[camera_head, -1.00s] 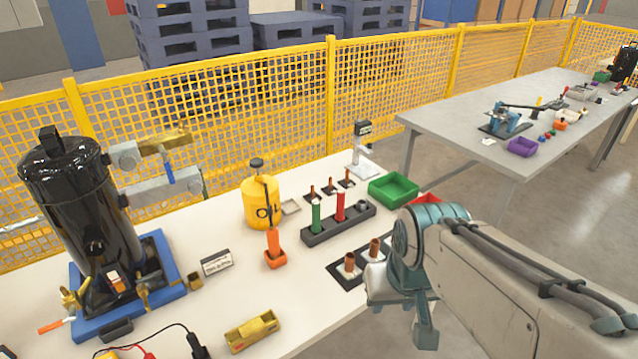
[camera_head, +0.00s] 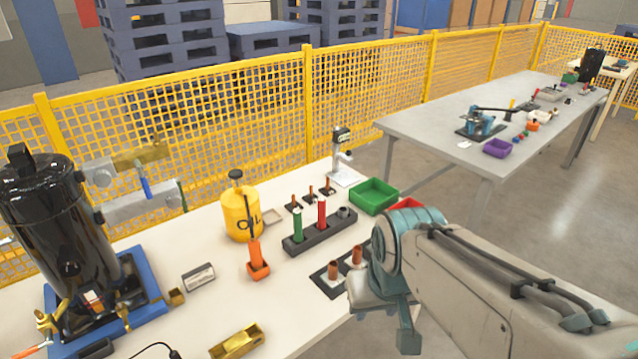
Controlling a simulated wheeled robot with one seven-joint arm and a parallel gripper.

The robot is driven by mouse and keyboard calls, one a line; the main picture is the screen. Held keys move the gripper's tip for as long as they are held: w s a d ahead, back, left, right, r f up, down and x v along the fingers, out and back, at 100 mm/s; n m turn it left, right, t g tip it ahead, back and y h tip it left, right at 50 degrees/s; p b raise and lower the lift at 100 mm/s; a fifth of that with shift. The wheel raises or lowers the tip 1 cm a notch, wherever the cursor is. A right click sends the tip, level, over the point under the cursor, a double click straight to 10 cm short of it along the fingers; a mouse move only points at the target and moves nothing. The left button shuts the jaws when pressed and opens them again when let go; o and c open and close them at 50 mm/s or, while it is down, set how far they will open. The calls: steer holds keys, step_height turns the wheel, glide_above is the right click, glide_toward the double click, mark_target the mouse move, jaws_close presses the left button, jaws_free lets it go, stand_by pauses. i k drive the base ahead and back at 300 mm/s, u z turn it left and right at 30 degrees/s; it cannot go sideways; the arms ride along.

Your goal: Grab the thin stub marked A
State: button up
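Three thin copper stubs stand upright on small dark bases at the back of the white table: a left one (camera_head: 295,201), a middle one (camera_head: 311,191) and a right one (camera_head: 327,185). Two thicker copper stubs, one nearer (camera_head: 333,270) and one farther (camera_head: 357,254), stand on dark plates with white rings, close to my arm. No letter A is readable on any of them. My gripper (camera_head: 408,338) points down at the table's right edge, right of and nearer than the thick stubs. It touches no thin stub; its fingers are not clear enough to tell open from shut.
A dark rack (camera_head: 328,229) with green and red tubes stands between thin and thick stubs. A green bin (camera_head: 373,196), yellow oil can (camera_head: 241,215), orange-handled tool (camera_head: 255,255) and black compressor (camera_head: 60,225) share the table. A grey table (camera_head: 400,125) stands beyond, behind a floor gap.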

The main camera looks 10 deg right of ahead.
mark_target(327, 190)
steer(key=k, duration=0.65)
steer(key=z, duration=0.5)
steer(key=i, duration=0.7)
steer(key=z, duration=0.5)
steer(key=i, duration=0.85)
steer(key=u, duration=0.85)
steer(key=i, duration=0.65)
steer(key=u, duration=0.55)
